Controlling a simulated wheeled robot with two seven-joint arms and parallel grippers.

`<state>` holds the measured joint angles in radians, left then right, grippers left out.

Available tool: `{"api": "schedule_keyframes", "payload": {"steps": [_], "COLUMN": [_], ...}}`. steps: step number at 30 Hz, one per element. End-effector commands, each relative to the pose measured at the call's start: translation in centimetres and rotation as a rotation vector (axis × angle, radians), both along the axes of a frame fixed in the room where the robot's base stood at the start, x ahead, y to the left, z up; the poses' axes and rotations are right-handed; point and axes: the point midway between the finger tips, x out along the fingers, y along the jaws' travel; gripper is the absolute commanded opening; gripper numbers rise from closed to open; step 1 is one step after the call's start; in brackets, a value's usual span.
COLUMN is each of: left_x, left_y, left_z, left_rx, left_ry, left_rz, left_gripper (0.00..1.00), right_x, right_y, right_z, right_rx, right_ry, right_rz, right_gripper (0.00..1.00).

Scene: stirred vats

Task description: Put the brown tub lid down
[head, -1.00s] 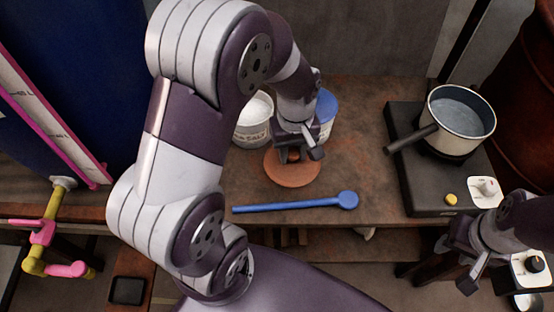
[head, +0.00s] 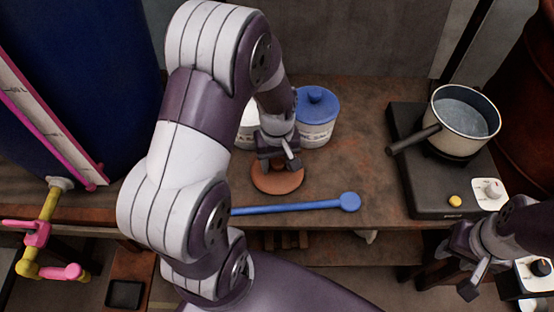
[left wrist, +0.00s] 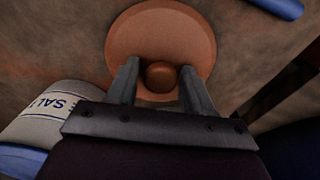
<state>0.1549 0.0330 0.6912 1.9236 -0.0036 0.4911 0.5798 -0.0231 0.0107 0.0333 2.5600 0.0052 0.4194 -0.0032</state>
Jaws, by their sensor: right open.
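The brown tub lid (head: 278,181) is a round disc with a knob, lying flat on the worktop as far as I can tell. It also shows in the left wrist view (left wrist: 190,35). My left gripper (head: 278,165) is right over the lid. In the left wrist view its two fingers (left wrist: 159,78) stand on either side of the knob (left wrist: 160,76), with small gaps showing, so it looks open. My right gripper (head: 468,278) is open and empty, low at the right, off the worktop's front.
A white salt tub with a blue lid (head: 317,104) stands behind the lid; another white tub (head: 247,125) is partly hidden by my arm. A blue ladle (head: 300,207) lies in front. A pot (head: 462,120) of liquid sits on a hotplate (head: 418,185) at right.

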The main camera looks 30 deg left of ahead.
Motion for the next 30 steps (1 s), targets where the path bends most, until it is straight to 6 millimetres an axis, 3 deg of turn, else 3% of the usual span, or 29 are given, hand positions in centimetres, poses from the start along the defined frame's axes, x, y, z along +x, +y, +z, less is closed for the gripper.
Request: {"api": "schedule_keyframes", "payload": {"steps": [8, 11, 22, 27, 30], "left_x": [0.0, 0.0, 0.0, 0.0, -1.0], "left_y": [0.0, 0.0, 0.0, -0.1, -1.2], "left_z": [0.0, 0.9, 10.1, 12.1, 11.9], "left_rx": [-0.001, 0.001, 0.001, 0.001, 0.003], "left_ry": [0.001, -0.002, -0.004, -0.002, -0.016], "left_rz": [0.0, 0.0, 0.0, -0.01, -0.139], "left_gripper": [0.6, 0.6, 0.6, 0.6, 0.6], "right_x": [0.0, 0.0, 0.0, 0.0, 0.0], "right_y": [0.0, 0.0, 0.0, 0.0, 0.0], "right_z": [0.0, 0.4, 2.7, 3.0, 3.0], "right_rx": [0.0, 0.0, 0.0, 0.0, 0.0], "right_ry": [0.0, 0.0, 0.0, 0.0, 0.0], "right_rz": [0.0, 0.0, 0.0, 0.0, 0.0], "right_gripper": [0.43, 0.43, 0.43, 0.43, 0.43]}}
